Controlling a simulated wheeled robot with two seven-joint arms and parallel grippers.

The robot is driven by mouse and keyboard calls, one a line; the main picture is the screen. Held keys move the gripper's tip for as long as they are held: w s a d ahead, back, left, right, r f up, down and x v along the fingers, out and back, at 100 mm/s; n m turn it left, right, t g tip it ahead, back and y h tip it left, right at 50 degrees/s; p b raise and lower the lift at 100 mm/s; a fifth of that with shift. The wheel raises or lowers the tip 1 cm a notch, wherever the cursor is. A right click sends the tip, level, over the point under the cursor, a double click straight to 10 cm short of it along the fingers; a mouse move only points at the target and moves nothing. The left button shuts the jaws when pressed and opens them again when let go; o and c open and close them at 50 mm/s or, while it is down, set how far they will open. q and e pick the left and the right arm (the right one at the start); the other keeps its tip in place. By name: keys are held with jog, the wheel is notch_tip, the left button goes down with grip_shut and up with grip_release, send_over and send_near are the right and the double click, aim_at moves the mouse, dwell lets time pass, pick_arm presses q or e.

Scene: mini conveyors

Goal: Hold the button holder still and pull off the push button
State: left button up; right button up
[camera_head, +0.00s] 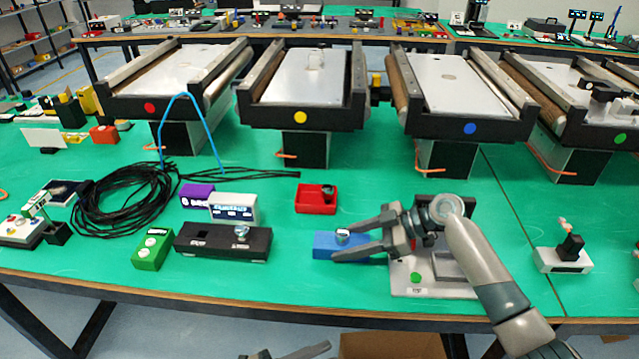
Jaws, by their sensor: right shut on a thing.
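A blue button holder (324,245) lies on the green table, with a shiny metal push button (343,236) on its top. My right gripper (339,242) comes in from the right, with one finger on the far side and one on the near side of the blue holder. It is shut on the holder, and its fingers hide part of it. The button shows between the fingertips. A grey and black part at the bottom edge looks like my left gripper (290,353). It is mostly cut off, and its jaws cannot be judged.
A black box (205,243) with a metal knob stands left of the blue holder, near a green block (152,250). A red box (316,198) lies behind. A grey plate (405,283) is under my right arm. Black cables (105,205) lie left; mini conveyors (300,90) stand behind.

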jog(key=shift+s+f, duration=0.1)
jog(key=shift+f, duration=0.15)
pick_arm(q)
jog(key=s+d+r+m+g+y, duration=0.1)
jog(key=s+r+m+g+y, duration=0.1)
jog(key=s+r+m+g, duration=0.55)
jog(key=s+r+m+g+y, duration=0.25)
jog(key=r+m+g, duration=0.55)
jog(key=m, duration=0.7)
jog(key=s+d+r+m+g+y, duration=0.15)
jog(key=s+r+m+g, duration=0.4)
jog(key=m+g, duration=0.55)
jog(key=w+t+y, duration=0.5)
jog(key=w+t, duration=0.4)
jog(key=w, duration=0.9)
jog(key=w+a+r+n+t+y, duration=0.1)
jog(key=w+r, duration=0.4)
jog(key=w, duration=0.5)
jog(key=w+a+r+t+y, duration=0.2)
jog(key=w+r+t, duration=0.3)
jog(key=w, duration=0.4)
jog(key=shift+w+a+n+t, duration=0.35)
jog(key=shift+a+t, duration=0.4)
jog(key=shift+a, duration=0.05)
jog(key=shift+f, duration=0.1)
